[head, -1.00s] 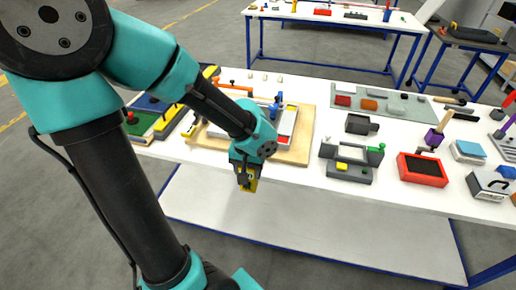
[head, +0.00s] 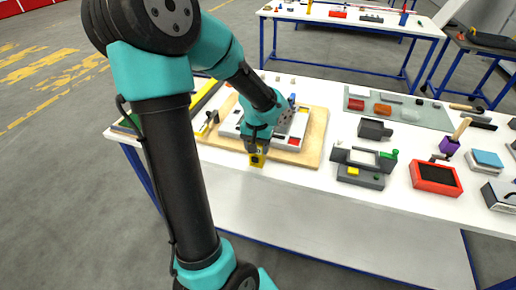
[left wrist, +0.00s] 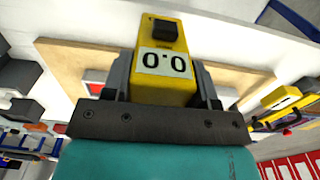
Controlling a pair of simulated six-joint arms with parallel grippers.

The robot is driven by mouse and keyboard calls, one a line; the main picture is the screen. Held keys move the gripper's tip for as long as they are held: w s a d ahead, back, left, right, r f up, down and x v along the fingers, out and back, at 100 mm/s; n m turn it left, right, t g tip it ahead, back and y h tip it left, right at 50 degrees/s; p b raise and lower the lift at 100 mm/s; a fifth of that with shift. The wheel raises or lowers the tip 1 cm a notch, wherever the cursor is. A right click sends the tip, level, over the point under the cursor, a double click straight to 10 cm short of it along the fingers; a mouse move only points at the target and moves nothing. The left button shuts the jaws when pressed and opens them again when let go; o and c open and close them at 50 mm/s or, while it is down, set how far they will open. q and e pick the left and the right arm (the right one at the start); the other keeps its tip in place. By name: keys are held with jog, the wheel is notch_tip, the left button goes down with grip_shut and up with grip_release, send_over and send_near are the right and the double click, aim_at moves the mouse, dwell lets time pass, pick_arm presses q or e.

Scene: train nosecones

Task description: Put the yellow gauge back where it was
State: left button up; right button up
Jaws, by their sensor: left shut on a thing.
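The yellow gauge (left wrist: 165,60) has a white display reading 0.0 and a black knob on its end. In the left wrist view it sits between the two fingers of my left gripper (left wrist: 160,85), which is shut on it. In the head view the gauge (head: 257,159) hangs below my left gripper (head: 257,147), at the front edge of the wooden board (head: 312,150). I cannot tell whether it touches the board or table. My right gripper is not in view.
A grey-white tray (head: 297,132) lies on the board, partly hidden by my arm. To the right stand a grey fixture with a yellow block (head: 360,172) and a red box (head: 435,178). A grey-green mat (head: 437,117) with several small blocks lies behind. White table (head: 330,195) shows in front.

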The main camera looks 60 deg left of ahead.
pick_arm(q)
jog(key=shift+w+a+f, duration=0.1)
jog(key=shift+w+a, duration=0.4)
jog(key=shift+a, duration=0.25)
jog(key=shift+a, duration=0.1)
jog(key=shift+w+a+f, duration=0.15)
jog(key=shift+f, duration=0.75)
jog(key=shift+w+a+f, duration=0.1)
jog(key=shift+a+f, duration=0.05)
jog(key=shift+f, duration=0.75)
jog(key=shift+f, duration=0.1)
jog(key=o, duration=1.1)
notch_tip(320, 180, up, 12)
